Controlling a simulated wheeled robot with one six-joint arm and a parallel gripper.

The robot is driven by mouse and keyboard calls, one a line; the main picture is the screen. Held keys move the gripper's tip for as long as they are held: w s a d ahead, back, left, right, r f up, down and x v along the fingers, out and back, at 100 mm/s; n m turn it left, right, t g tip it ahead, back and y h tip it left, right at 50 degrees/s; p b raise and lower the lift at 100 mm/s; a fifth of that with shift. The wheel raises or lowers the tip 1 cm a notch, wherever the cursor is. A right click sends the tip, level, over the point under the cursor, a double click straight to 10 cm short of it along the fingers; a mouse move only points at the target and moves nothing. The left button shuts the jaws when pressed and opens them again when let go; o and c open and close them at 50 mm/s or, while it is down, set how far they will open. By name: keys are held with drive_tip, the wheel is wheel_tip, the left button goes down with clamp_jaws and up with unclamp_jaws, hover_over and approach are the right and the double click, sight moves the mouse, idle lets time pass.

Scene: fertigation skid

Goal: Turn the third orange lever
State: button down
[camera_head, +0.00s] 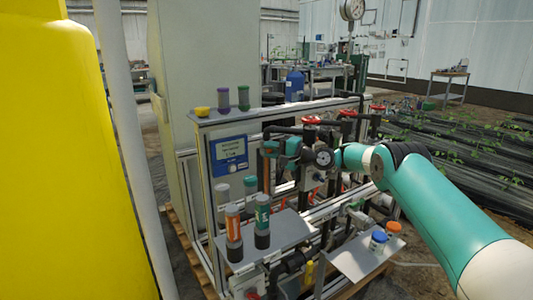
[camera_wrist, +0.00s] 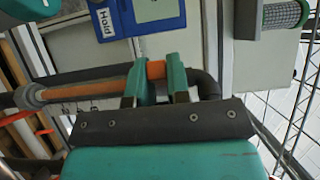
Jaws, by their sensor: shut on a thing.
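My gripper (camera_wrist: 157,84) is in the wrist view, with its two teal fingers either side of the end of an orange bar (camera_wrist: 156,70), which I take for an orange lever. The fingers are shut on it. The bar's duller orange length runs left to a grey collar. In the head view my gripper (camera_head: 270,148) is at the front of the skid, right of the blue-framed display panel. An upright orange-brown bar shows just below it. Which lever in the row this is I cannot tell; my gripper and pipes hide part of the row.
The blue panel (camera_head: 229,152) is close to the left of my gripper. Red handwheels (camera_head: 311,120) and dark pipes crowd behind. Orange and green bottles (camera_head: 262,213) stand on a shelf below. Blue- and orange-capped jars (camera_head: 379,237) sit on a lower plate. A yellow body (camera_head: 70,150) fills the left.

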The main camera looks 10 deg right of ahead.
drive_tip(key=shift+d+f, duration=0.1)
drive_tip(key=shift+f, duration=0.05)
drive_tip(key=c, duration=1.1)
unclamp_jaws()
drive_tip(key=shift+s+d, duration=0.1)
drive_tip(key=p+v, duration=0.1)
drive_tip(key=v, duration=1.6)
drive_tip(key=shift+s, duration=0.15)
